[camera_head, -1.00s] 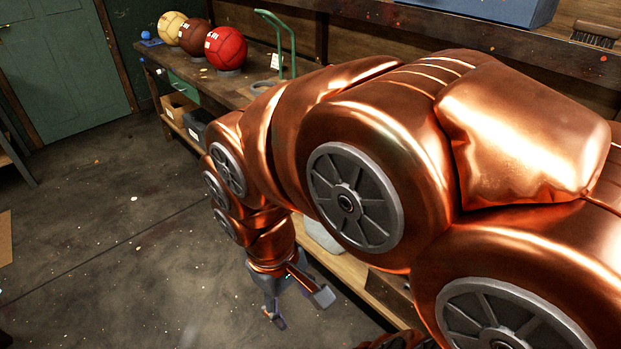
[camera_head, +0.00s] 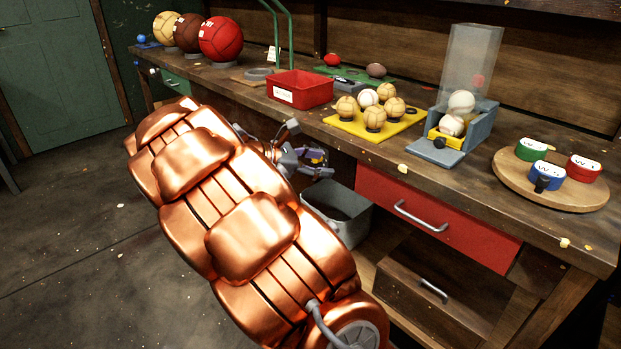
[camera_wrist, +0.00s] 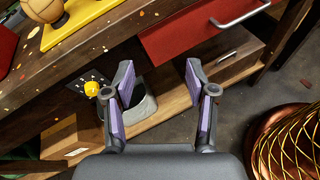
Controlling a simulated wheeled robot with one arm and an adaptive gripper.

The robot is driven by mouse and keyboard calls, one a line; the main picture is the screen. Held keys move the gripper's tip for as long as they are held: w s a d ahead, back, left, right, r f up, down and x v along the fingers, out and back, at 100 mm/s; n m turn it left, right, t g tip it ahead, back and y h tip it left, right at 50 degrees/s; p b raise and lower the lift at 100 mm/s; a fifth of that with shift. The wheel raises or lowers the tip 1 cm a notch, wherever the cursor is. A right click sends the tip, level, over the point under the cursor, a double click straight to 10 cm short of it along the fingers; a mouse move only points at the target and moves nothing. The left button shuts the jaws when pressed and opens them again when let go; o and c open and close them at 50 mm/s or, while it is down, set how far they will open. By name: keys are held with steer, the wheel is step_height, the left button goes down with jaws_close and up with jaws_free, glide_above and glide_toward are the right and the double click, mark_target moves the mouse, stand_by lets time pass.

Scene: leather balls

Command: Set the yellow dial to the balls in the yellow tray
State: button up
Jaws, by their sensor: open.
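The yellow tray (camera_head: 405,124) lies on the workbench and holds several balls, mostly tan with one white ball (camera_head: 367,98); a corner of the tray (camera_wrist: 98,8) shows in the wrist view. The yellow dial (camera_wrist: 92,88) sits on a dark panel with white marks under the bench top, left of my fingers in the wrist view. I cannot read its setting. In the head view my gripper (camera_head: 305,158) is by the bench's front edge, partly hidden by my arm. In the wrist view my gripper (camera_wrist: 158,82) is open and empty, its fingers apart from the dial.
A grey bin (camera_head: 338,212) stands below the bench, close to my gripper. A red drawer (camera_head: 425,212) is to the right. On the bench are a red bin (camera_head: 300,90), a ball dispenser (camera_head: 470,90) and a round board (camera_head: 550,188) with colored gauges. Open floor lies left.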

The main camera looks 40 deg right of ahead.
steer(key=w+d+f+n+t+h+b, duration=0.1)
steer(key=w+d+f+n+h+b, duration=0.1)
steer(key=w+f+n+b, duration=0.4)
steer(key=w+d+f+n+t+h+b, duration=0.2)
steer(key=w+f+h, duration=0.15)
steer(key=w, duration=0.55)
steer(key=d+b, duration=0.2)
steer(key=d, duration=0.5)
steer(key=shift+s+d+f+y, duration=0.25)
steer(key=shift+d+f+y, duration=0.1)
steer(key=shift+d, duration=0.05)
steer(key=shift+c, duration=0.2)
jaws_close()
